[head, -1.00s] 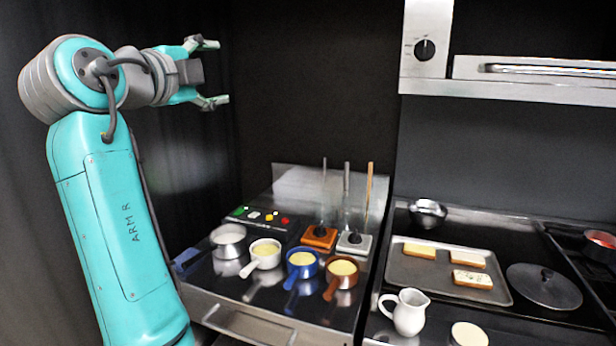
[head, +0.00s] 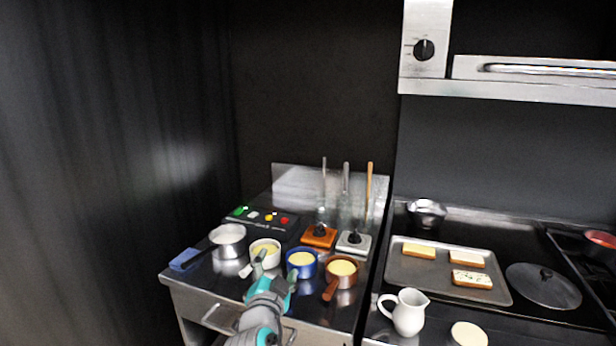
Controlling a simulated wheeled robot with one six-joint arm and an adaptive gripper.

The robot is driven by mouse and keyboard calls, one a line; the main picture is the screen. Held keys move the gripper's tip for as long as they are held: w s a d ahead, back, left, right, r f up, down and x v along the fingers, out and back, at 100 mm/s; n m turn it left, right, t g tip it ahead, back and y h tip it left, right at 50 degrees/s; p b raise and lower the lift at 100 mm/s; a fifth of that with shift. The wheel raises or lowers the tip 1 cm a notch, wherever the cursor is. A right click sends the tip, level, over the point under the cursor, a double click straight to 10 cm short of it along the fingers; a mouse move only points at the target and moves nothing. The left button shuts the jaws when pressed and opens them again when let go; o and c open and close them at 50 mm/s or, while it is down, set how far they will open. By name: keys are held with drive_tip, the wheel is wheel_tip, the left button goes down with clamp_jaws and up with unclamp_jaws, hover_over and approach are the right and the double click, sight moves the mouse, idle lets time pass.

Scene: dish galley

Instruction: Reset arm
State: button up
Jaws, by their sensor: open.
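My gripper (head: 275,271) is low in the head view, over the front of the left counter. It is open, its fingers pointing away toward the small pots. One finger overlaps the handle side of the white pot (head: 265,247), and the other is just below the blue pot (head: 302,261). I cannot tell whether either finger touches a pot. Nothing shows between the fingers. My wrist hides part of the counter front and its drawer handle.
A steel saucepan (head: 228,238) stands left of the white pot and a copper pot (head: 341,270) right of the blue one. A button panel (head: 262,217) lies behind. On the right are a white pitcher (head: 407,313), a tray with bread slices (head: 407,276) and a lid (head: 543,285).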

drive_tip(key=s+d+f+n+y, duration=0.1)
drive_tip(key=s+d+f, duration=0.2)
drive_tip(key=f, duration=0.2)
drive_tip(key=s+d+f+n+g, duration=0.1)
drive_tip(key=s+d+f+n, duration=0.15)
drive_tip(key=f, duration=0.35)
drive_tip(key=s+d+f+n+y, duration=0.1)
drive_tip(key=s+d+f, duration=0.2)
drive_tip(key=f, duration=0.2)
drive_tip(key=s+d+f+n+g, duration=0.1)
drive_tip(key=s+d+f, duration=0.35)
drive_tip(key=s, duration=0.35)
drive_tip(key=s+d+f+n, duration=0.2)
drive_tip(key=s+d+f, duration=0.2)
drive_tip(key=s+f, duration=0.3)
drive_tip(key=s+d+r, duration=0.2)
drive_tip(key=s, duration=0.9)
drive_tip(key=s+d+r, duration=0.2)
drive_tip(key=s+d, duration=0.1)
drive_tip(key=s, duration=0.8)
drive_tip(key=s+d+r+n, duration=0.1)
drive_tip(key=s+d+r, duration=0.1)
drive_tip(key=s, duration=0.9)
drive_tip(key=shift+s+d+r+g+h, duration=0.25)
drive_tip(key=shift+d+r+g+h, duration=0.15)
drive_tip(key=shift+d, duration=0.35)
